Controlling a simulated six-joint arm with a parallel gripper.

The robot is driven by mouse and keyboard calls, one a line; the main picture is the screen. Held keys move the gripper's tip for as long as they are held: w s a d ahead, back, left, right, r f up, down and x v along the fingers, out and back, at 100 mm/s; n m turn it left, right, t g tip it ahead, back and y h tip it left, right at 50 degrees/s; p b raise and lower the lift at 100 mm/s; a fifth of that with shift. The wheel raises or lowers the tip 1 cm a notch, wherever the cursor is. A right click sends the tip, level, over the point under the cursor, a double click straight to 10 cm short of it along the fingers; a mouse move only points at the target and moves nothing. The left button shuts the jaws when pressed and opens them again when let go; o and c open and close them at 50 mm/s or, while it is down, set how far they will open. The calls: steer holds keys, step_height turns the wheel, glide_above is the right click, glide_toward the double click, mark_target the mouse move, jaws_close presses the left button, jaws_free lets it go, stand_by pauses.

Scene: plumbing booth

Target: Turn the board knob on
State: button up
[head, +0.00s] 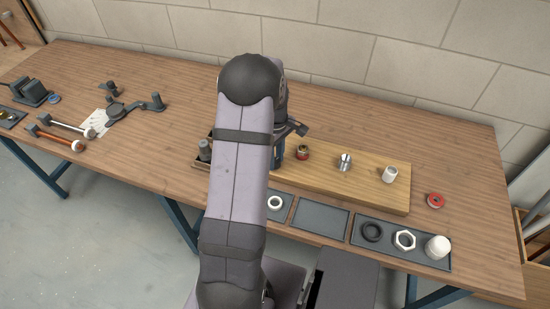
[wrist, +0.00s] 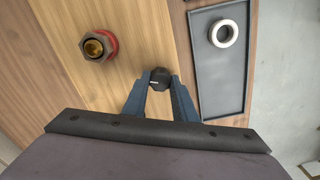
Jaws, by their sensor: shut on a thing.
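The board knob (wrist: 160,79) is a small black knob with a pale mark line, seen in the wrist view on the light wooden board (wrist: 132,20). My gripper (wrist: 160,84) has its two blue fingers on either side of the knob, shut on it. In the head view my arm hides the knob, and only part of the blue gripper (head: 279,155) shows beside the arm. The board (head: 375,195) also shows there, lying on the workbench.
A red-collared brass fitting (wrist: 97,45) stands on the board near the gripper. A silver fitting (head: 344,162) and a white fitting (head: 389,174) stand farther right. A grey tray (wrist: 222,80) with a white ring (wrist: 224,33) lies beside the board. The bench's back right is clear.

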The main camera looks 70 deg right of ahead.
mark_target(276, 160)
steer(key=m, duration=1.3)
steer(key=shift+s+d, duration=0.1)
steer(key=shift+m, duration=0.4)
steer(key=o, duration=1)
steer(key=shift+o, duration=0.2)
steer(key=shift+b, duration=0.3)
steer(key=shift+r+b, duration=1.05)
steer(key=shift+r, duration=2.65)
